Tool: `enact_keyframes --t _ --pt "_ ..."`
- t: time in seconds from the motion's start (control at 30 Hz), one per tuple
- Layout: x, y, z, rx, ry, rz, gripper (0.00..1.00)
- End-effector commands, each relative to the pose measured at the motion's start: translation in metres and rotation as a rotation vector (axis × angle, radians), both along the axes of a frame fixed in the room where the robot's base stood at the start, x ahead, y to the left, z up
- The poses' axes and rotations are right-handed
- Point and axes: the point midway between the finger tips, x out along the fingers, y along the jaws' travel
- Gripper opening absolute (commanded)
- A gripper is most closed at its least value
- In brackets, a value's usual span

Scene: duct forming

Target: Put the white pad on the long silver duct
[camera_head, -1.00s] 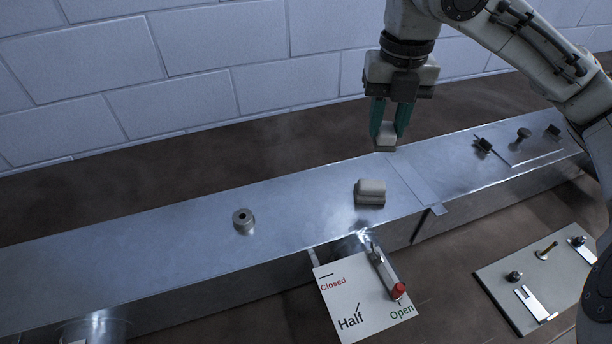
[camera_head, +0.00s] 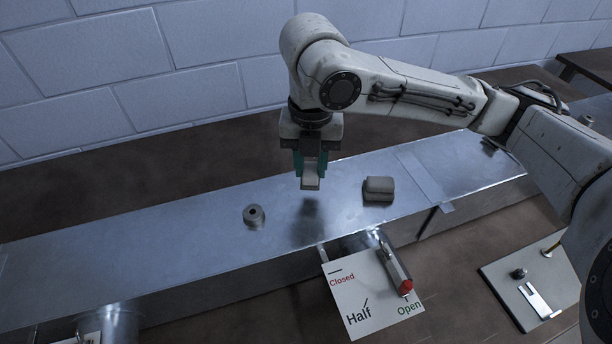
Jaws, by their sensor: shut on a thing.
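My gripper (camera_head: 311,172) points down above the long silver duct (camera_head: 180,235). It is shut on a small pale block, which looks like the white pad (camera_head: 311,184). The pad hangs between the teal fingers, over the duct's top, and a dark shadow lies on the metal just below it. The pad looks a little above the surface; the exact gap is hard to tell. The duct runs across the view from lower left to upper right.
A grey rounded block (camera_head: 378,188) sits on the duct right of my gripper, and a round knob-like piece (camera_head: 254,215) sits to the left. A Closed/Half/Open sign plate (camera_head: 365,302) with a red-tipped lever (camera_head: 398,270) is in front. The duct's left top is clear.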

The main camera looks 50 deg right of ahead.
Motion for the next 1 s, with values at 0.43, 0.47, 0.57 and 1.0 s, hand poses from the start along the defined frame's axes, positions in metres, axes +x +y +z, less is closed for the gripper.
enact_keyframes --t 0.43,0.47,0.57,1.0 --pt "0.006 0.006 -0.041 -0.001 -0.001 0.000 0.02" --pt "0.006 0.006 -0.041 -0.001 -0.001 0.000 0.02" --pt "0.006 0.006 -0.041 -0.001 -0.001 0.000 0.02" --pt "0.006 0.006 -0.043 -0.001 -0.001 0.001 0.55"
